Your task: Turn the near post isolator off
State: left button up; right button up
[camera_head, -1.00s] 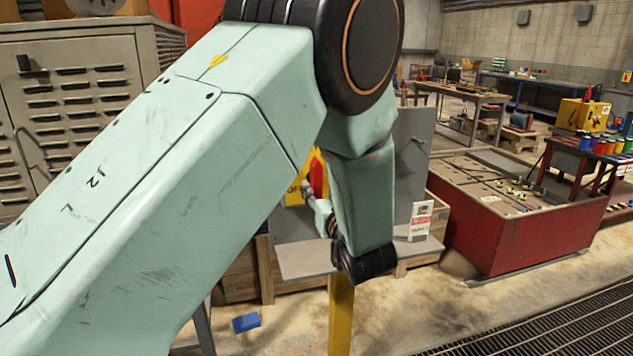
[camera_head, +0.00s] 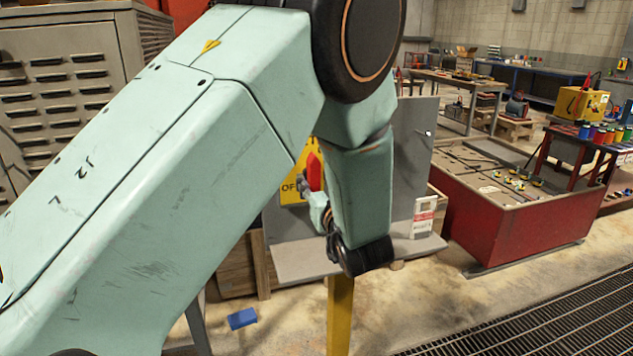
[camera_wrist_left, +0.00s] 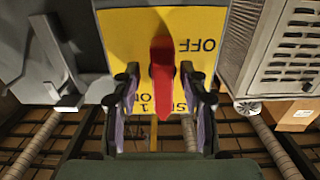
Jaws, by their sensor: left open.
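The isolator is a yellow plate (camera_head: 290,193) with a red handle (camera_head: 314,172); my left arm hides much of it in the head view. In the left wrist view the yellow plate (camera_wrist_left: 205,22) fills the top middle, with "OFF" printed upside down. The red handle (camera_wrist_left: 162,72) runs up and down the picture there. My left gripper (camera_wrist_left: 160,82) is open, with one finger on each side of the handle. Gaps show between the handle and both fingers. In the head view the gripper (camera_head: 307,190) is mostly behind my wrist. My right gripper is out of view.
A yellow post (camera_head: 341,320) rises below my wrist. A louvred grey cabinet (camera_head: 60,90) is at left. A red bin (camera_head: 495,225) stands at right; floor before it is clear.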

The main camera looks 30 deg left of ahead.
pick_arm(q)
jog(key=shift+s+d+r, duration=0.25)
jog(key=shift+s+r, duration=0.25)
jog(key=shift+s, duration=0.2)
jog(key=c, duration=0.4)
jog(key=shift+w+a+f, duration=0.1)
jog(key=shift+w+f, duration=0.25)
jog(key=shift+w, duration=0.15)
jog(key=c, duration=0.4)
jog(key=shift+s+a, duration=0.1)
jog(key=shift+s, duration=0.05)
grip_shut()
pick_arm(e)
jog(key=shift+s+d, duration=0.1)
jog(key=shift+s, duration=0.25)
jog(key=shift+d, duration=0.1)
